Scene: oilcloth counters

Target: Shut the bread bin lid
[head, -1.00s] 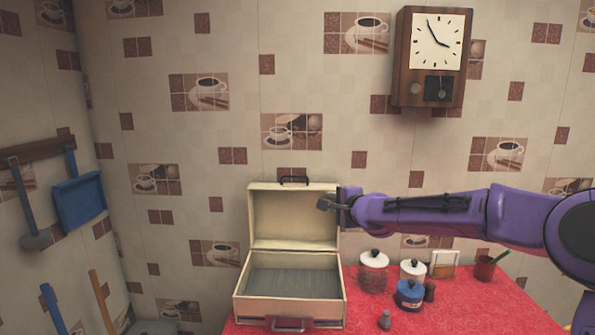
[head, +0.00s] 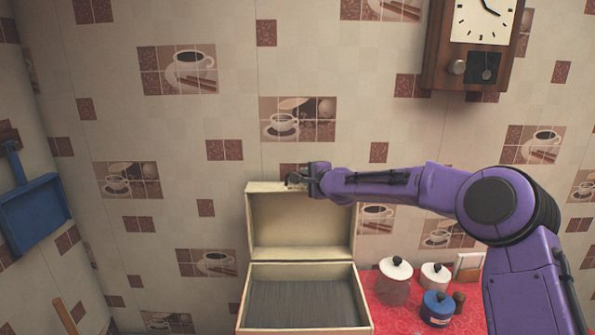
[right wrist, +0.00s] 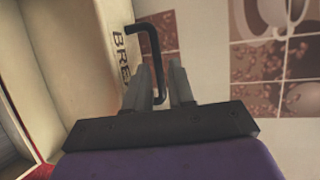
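The cream bread bin (head: 248,318) stands on the red counter with its lid (head: 300,222) raised upright at the back. The lid's inside faces me, and the bin's interior looks empty. My right gripper (head: 308,178) is at the lid's top edge, by the dark handle. In the right wrist view, its fingers (right wrist: 166,84) are apart, with the black lid handle (right wrist: 150,42) reaching down between or just beside them. I cannot tell whether they touch it. Part of the lid's lettering (right wrist: 122,60) shows there. My left gripper is out of view.
Right of the bin stand a lidded jar (head: 394,285), a smaller white-lidded jar (head: 435,276), a blue pot (head: 437,308) and a small dark item (head: 459,301). A wall clock (head: 480,45) hangs above. A blue dustpan (head: 33,213) hangs at left.

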